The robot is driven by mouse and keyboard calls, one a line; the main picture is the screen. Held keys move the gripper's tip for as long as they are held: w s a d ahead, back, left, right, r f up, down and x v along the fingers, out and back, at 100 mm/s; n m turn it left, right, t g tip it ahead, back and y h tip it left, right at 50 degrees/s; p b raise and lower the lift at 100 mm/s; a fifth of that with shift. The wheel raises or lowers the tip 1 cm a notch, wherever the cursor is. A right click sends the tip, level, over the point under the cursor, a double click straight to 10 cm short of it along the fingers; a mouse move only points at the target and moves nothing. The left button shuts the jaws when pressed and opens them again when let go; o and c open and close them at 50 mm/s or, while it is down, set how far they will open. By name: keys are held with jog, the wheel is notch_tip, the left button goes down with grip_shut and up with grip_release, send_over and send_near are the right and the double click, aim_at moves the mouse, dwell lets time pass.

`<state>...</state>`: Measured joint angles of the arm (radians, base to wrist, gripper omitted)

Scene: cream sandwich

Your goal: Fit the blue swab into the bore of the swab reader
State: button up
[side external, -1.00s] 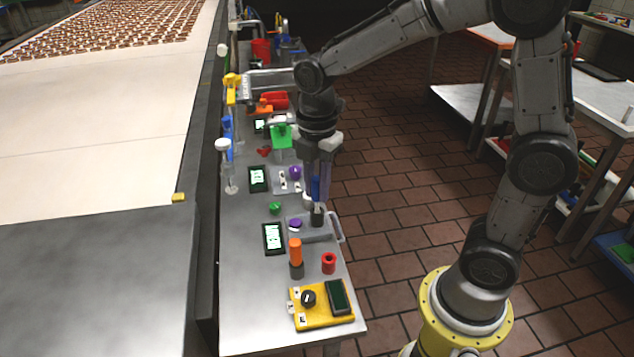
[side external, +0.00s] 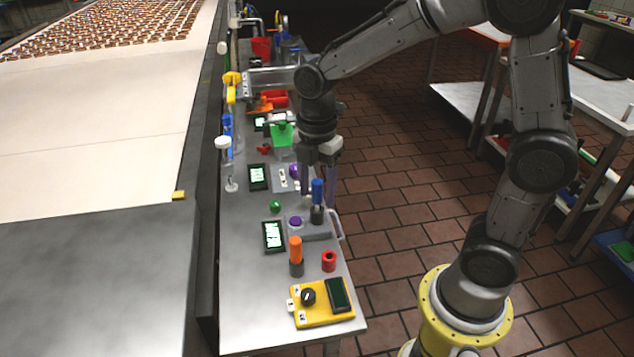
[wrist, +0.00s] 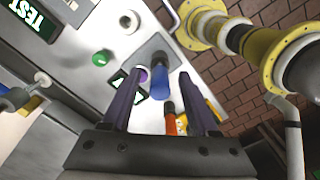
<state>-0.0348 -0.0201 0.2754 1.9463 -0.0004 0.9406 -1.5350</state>
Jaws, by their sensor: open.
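The blue swab (side external: 317,191) stands upright above a dark round holder (side external: 317,215) on the grey swab reader (side external: 318,231), which has a purple knob. Its lower end meets the holder; how deep it sits in the bore cannot be told. My gripper (side external: 318,200) is open, one finger on each side of the swab, with a visible gap. In the wrist view the blue swab (wrist: 160,86) shows between the two purple fingers of my gripper (wrist: 160,74), apart from both. The reader's bore itself is hidden.
A small lit screen (side external: 273,237) lies left of the reader. A green knob (side external: 275,206) and more devices are behind. The steel bench is narrow.

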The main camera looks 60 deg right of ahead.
notch_tip(320, 180, up, 14)
dwell(0.5)
jog(key=s+r+t, duration=0.1)
jog(key=s+r, duration=0.2)
jog(key=s, duration=0.2)
jog(key=s+f+m+t, duration=0.2)
jog(key=s+f+m, duration=0.2)
jog(key=m, duration=0.5)
jog(key=s+d+f+m+t, duration=0.1)
jog(key=s+f+m, duration=0.3)
jog(key=m, duration=0.5)
jog(key=shift+s+f+t, duration=0.3)
jog(key=shift+s+t, duration=0.5)
jog(key=shift+s, duration=0.6)
jog(key=shift+c, duration=0.2)
